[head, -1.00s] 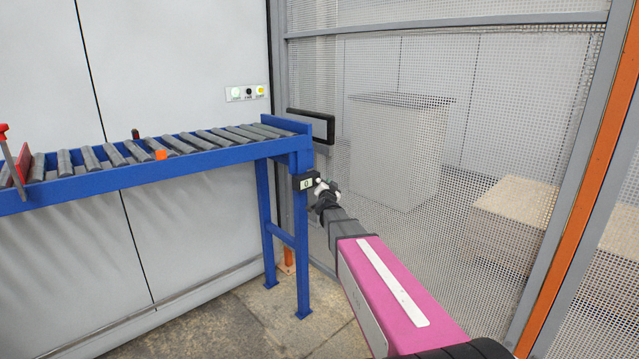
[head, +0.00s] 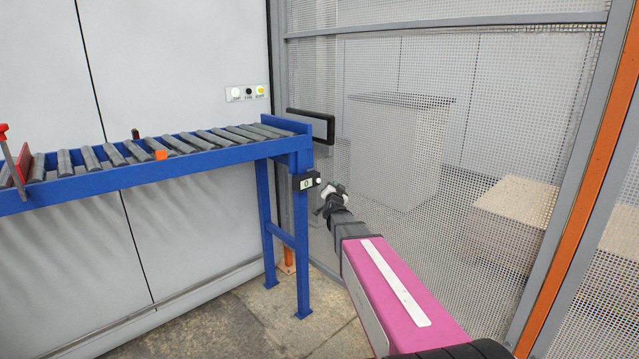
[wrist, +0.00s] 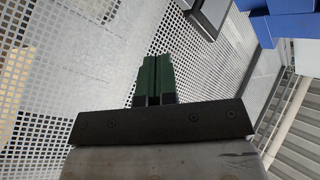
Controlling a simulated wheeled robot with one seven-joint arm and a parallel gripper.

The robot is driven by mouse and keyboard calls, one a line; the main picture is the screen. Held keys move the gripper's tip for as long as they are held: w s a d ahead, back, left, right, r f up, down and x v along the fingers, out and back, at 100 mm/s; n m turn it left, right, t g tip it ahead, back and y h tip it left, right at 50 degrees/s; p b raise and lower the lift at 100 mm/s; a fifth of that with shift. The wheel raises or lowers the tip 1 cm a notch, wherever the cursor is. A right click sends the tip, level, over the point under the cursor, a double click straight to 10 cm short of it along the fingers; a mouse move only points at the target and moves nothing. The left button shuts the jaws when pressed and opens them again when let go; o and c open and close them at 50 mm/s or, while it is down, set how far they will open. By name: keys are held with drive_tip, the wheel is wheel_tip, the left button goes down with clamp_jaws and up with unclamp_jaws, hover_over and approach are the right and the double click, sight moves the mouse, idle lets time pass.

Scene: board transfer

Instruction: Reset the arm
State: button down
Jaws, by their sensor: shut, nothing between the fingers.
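My gripper shows in the wrist view (wrist: 154,80) with its two green fingers side by side and touching. Nothing is between them. In the head view, my arm reaches forward from the lower right, and its dark end with the gripper (head: 333,190) is just right of the conveyor's end leg, close to the small counter box. The fingers are too small to make out clearly there. The end of the arm appears apart from the counter box, in front of the mesh fence.
A blue roller conveyor (head: 150,176) runs along the wall at left. A counter box (head: 306,181) showing 0 hangs at its right end. A mesh fence (head: 400,150) with an orange post (head: 580,180) closes the right side.

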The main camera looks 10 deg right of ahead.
drive_tip(key=shift+f, duration=0.1)
drive_tip(key=s+a+f+n+g+y, duration=0.2)
drive_tip(key=s+f+n+g, duration=0.15)
drive_tip(key=s+f, duration=0.35)
drive_tip(key=s+a+f+n+g+y, duration=0.25)
drive_tip(key=s+f+g, duration=0.25)
drive_tip(key=f, duration=0.3)
drive_tip(key=s+d+f+n+g, duration=0.1)
drive_tip(key=s+f+g, duration=0.3)
drive_tip(key=s, duration=0.7)
drive_tip(key=s+d+f+n+g+h, duration=0.1)
drive_tip(key=s+f+g, duration=0.4)
drive_tip(key=s, duration=0.7)
drive_tip(key=shift+d+n+g, duration=0.6)
drive_tip(key=shift+d+g, duration=0.15)
drive_tip(key=shift+g, duration=0.1)
drive_tip(key=shift+s+h, duration=0.1)
drive_tip(key=shift+h, duration=0.15)
